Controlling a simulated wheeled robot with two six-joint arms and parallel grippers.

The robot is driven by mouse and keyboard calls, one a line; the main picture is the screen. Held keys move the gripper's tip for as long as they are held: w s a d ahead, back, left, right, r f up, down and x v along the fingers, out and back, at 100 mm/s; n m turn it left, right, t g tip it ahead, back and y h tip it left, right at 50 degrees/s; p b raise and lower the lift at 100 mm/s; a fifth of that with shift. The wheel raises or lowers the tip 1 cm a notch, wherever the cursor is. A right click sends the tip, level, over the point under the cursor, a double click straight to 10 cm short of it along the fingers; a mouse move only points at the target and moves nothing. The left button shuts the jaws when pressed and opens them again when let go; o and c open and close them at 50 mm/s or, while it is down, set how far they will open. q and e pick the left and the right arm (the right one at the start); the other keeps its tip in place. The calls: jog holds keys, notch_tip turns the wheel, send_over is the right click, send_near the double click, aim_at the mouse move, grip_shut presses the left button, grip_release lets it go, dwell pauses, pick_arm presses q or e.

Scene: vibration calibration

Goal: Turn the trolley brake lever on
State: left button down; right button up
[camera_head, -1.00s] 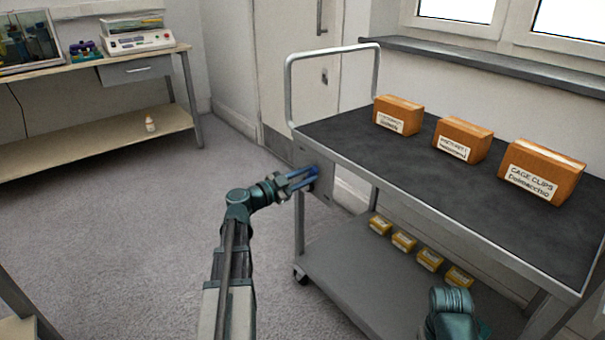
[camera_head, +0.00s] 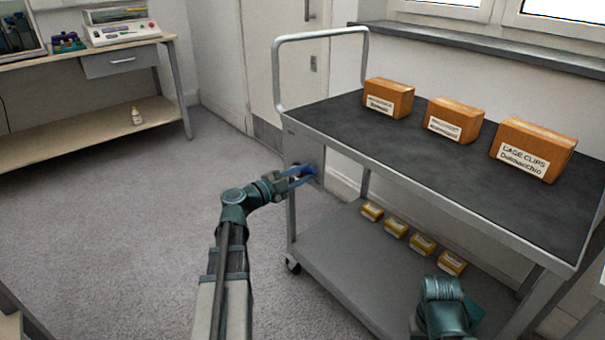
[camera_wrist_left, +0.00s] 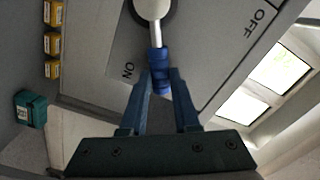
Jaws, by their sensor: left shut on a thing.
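The trolley (camera_head: 420,190) stands at the right, with a brake panel at its near left end. The brake lever (camera_wrist_left: 156,33) has a grey shaft and a blue grip (camera_wrist_left: 160,70). In the left wrist view the lever points down from its round pivot, beside the ON label (camera_wrist_left: 129,70) and away from the OFF label (camera_wrist_left: 256,20). My left gripper (camera_head: 302,176) is shut on the blue grip, one finger on each side; its fingers also show in the left wrist view (camera_wrist_left: 160,88). My right arm shows at the lower right of the head view, its gripper out of sight.
Several brown boxes (camera_head: 456,120) stand on the trolley top, and several small yellow boxes (camera_head: 395,228) on its lower shelf. A bench (camera_head: 85,60) with instruments stands at the back left. Carpet between bench and trolley is clear.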

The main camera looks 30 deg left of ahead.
pick_arm(q)
jog(key=shift+s+f, duration=0.1)
jog(key=c, duration=0.6)
grip_release()
jog(key=shift+c, duration=0.2)
jog(key=v, duration=1.3)
jog(key=shift+s+a, duration=0.2)
jog(key=shift+s, duration=0.15)
